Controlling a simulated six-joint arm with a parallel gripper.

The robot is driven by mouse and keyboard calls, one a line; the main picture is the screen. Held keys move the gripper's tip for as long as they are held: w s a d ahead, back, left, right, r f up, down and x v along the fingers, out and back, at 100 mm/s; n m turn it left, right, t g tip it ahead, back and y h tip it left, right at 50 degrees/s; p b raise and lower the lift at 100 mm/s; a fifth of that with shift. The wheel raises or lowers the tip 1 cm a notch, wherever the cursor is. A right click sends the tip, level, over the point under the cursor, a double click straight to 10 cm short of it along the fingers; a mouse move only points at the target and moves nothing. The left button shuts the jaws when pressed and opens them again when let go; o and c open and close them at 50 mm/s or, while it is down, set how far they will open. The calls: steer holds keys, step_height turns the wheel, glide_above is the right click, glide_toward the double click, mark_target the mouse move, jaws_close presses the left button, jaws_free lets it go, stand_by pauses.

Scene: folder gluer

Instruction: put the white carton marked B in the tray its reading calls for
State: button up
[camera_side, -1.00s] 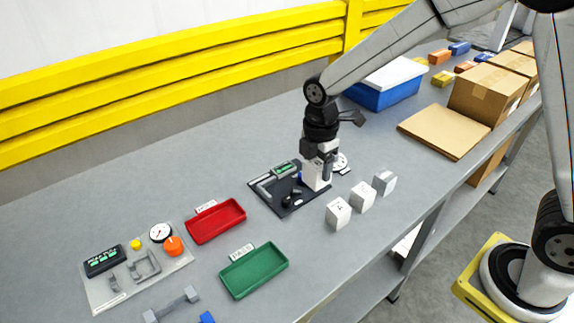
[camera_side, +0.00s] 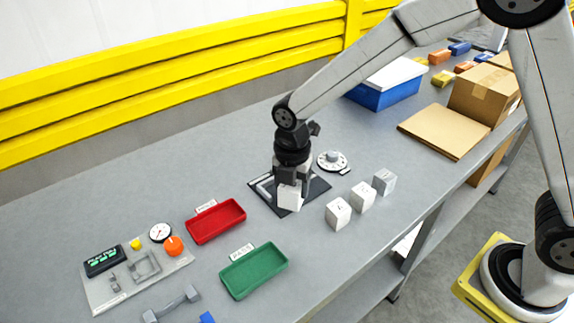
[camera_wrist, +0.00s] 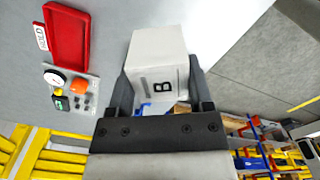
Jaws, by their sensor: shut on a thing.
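The white carton marked B (camera_wrist: 160,72) is between the fingers of my gripper (camera_wrist: 162,92), with its letter facing the wrist camera. In the side view the same carton (camera_side: 290,197) hangs below my gripper (camera_side: 292,184), over or at the front of the black gauge plate (camera_side: 316,189). My gripper is shut on it. Its height above the plate is hard to tell. The red tray (camera_side: 216,221) lies to the left, marked HOLD in the wrist view (camera_wrist: 66,37). The green tray (camera_side: 254,270), labelled PASS, lies nearer the front.
A grey panel (camera_side: 135,270) with a gauge and an orange knob lies far left. Bench surface between plate and red tray is clear.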

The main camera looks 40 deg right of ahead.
steer(key=s+a+f+n, duration=0.1)
steer(key=a+f+n, duration=0.1)
steer(key=a+n, duration=0.4)
steer(key=s+a+f+n, duration=0.2)
steer(key=a+n, duration=0.3)
steer(key=a, duration=0.1)
steer(key=shift+a+f+n, duration=0.3)
steer(key=shift+f+n, duration=0.1)
steer(key=shift+f, duration=0.15)
steer(key=shift+f, duration=2.8)
steer(key=o, duration=1.3)
steer(key=shift+r, duration=0.15)
